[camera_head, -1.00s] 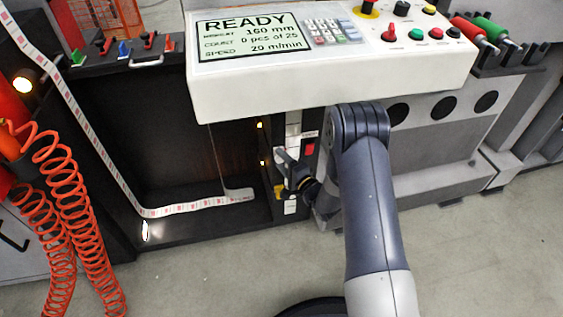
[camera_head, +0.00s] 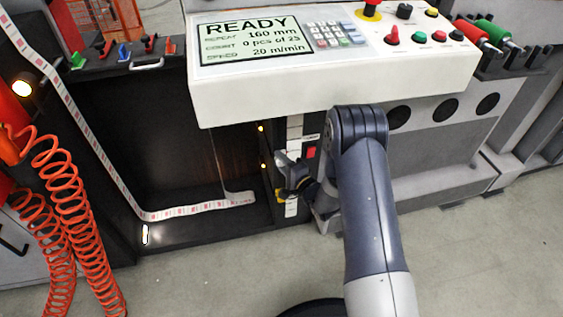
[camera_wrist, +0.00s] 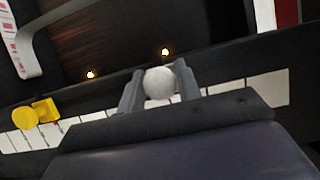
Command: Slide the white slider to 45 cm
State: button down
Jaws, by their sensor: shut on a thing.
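The white slider (camera_wrist: 159,83) shows in the wrist view as a round white knob between the two grey fingers of my gripper (camera_wrist: 157,87). The gripper is shut on it. It sits over a pale scale strip (camera_wrist: 265,89) with dark division lines; no numbers on it are readable. In the head view my gripper (camera_head: 287,168) is at the upright scale strip (camera_head: 294,131) under the console, and it hides the white knob. A yellow slider (camera_wrist: 38,113) is on the same scale, left of my gripper in the wrist view and below it in the head view (camera_head: 281,195).
The white console (camera_head: 330,87) overhangs the scale. A red switch (camera_head: 311,153) is close beside the scale on the right. A label web (camera_head: 195,208) runs through the dark bay at left. Two small lamps (camera_wrist: 165,51) glow near the scale. Orange coiled hoses hang at far left.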

notch_tip(320, 180, down, 5)
jog(key=b, duration=0.4)
jog(key=shift+f, duration=0.1)
jog(key=c, duration=1.1)
grip_release()
jog(key=p+v, duration=0.2)
jog(key=v, duration=0.9)
jog(key=shift+p, duration=0.4)
jog(key=shift+w, duration=0.2)
